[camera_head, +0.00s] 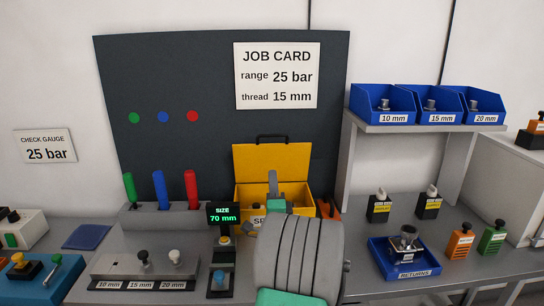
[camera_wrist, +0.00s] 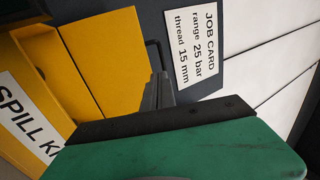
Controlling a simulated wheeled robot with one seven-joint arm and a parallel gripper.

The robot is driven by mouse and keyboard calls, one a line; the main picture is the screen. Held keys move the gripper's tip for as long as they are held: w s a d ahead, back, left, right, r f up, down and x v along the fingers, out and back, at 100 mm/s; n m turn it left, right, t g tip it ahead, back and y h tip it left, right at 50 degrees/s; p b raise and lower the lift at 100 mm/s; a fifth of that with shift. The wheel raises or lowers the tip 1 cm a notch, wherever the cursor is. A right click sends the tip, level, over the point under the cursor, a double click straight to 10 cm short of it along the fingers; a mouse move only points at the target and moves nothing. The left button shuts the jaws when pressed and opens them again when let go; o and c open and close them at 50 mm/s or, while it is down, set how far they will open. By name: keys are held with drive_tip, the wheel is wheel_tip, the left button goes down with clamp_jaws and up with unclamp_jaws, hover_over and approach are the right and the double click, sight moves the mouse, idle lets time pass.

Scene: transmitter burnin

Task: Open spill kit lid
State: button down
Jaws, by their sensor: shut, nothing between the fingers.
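The yellow spill kit (camera_head: 243,206) stands on the bench below the dark board. Its lid (camera_head: 255,158) is raised and stands upright at the back, with a black handle (camera_head: 271,138) on its top edge. My gripper (camera_head: 272,176) is in front of the lid and hides part of the box and its label. In the wrist view, the shut fingers (camera_wrist: 158,92) are empty and appear near the lid (camera_wrist: 105,60) and its handle (camera_wrist: 152,50). I cannot tell whether they touch the lid. The label (camera_wrist: 25,115) shows at the left.
A size display (camera_head: 223,216) stands just left of the kit, with red, blue and green handles further left. A shelf (camera_head: 420,128) with blue bins and a returns tray (camera_head: 378,258) lie further right.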

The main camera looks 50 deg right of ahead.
sight(272, 144)
drive_tip(key=p+x, duration=1.3)
drive_tip(key=shift+s+d+r, duration=0.1)
drive_tip(key=shift+s+r, duration=0.2)
drive_tip(key=shift+r, duration=0.15)
drive_tip(key=shift+w+d+f, duration=0.1)
drive_tip(key=shift+w+d, duration=0.2)
drive_tip(key=shift+d, duration=0.05)
drive_tip(key=shift+h, duration=0.3)
